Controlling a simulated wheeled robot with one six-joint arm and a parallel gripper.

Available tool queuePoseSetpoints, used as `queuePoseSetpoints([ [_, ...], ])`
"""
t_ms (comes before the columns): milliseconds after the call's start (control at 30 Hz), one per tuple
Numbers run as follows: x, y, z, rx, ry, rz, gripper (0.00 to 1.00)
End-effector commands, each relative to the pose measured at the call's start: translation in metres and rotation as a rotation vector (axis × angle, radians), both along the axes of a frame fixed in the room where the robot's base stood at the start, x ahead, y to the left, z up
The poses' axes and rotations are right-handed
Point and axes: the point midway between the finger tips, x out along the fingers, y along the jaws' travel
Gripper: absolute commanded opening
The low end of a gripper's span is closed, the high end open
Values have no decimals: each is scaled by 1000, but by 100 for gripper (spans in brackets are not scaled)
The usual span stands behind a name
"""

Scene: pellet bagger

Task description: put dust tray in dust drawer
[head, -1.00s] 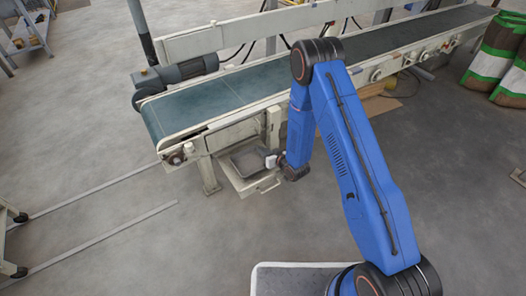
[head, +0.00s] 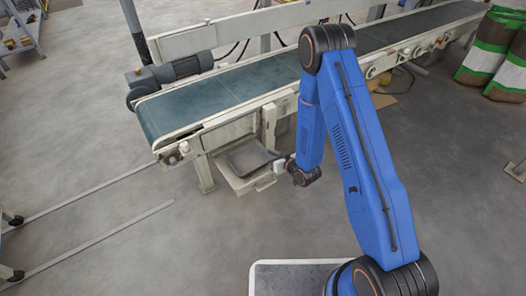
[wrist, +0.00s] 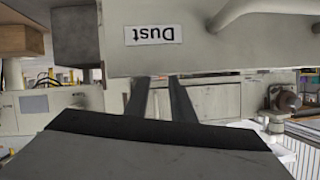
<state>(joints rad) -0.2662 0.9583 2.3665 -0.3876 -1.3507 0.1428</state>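The dust tray (head: 247,157), shallow and dark grey, lies in the pulled-out dust drawer (head: 240,184) under the conveyor's near end in the head view. The drawer is pale, and its front carries an upside-down "Dust" label (wrist: 153,34) in the wrist view. My gripper (head: 276,156) is just right of the tray and drawer. In the wrist view its two dark fingers (wrist: 159,84) stand apart with nothing seen between them. The tips reach the drawer front's edge in that picture. I cannot make out the tray there, and the fingertips are too small to judge in the head view.
The conveyor (head: 200,105) with its green belt runs above the drawer to the upper right. A motor (head: 180,70) sits at its left end. Striped sacks (head: 490,55) stand far right. Floor rails (head: 95,240) lie at left. The floor before the drawer is clear.

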Motion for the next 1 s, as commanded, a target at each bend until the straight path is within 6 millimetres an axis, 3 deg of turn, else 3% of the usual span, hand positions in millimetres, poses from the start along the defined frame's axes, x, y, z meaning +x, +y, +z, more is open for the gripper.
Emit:
queuePoseSetpoints([
  [300, -25, -20, 13, 0, 0, 0, 22],
  [667, -22, -24, 23, -16, 1, -5, 22],
  [1000, 6, -59, 95, -152, 35, -68, 22],
])
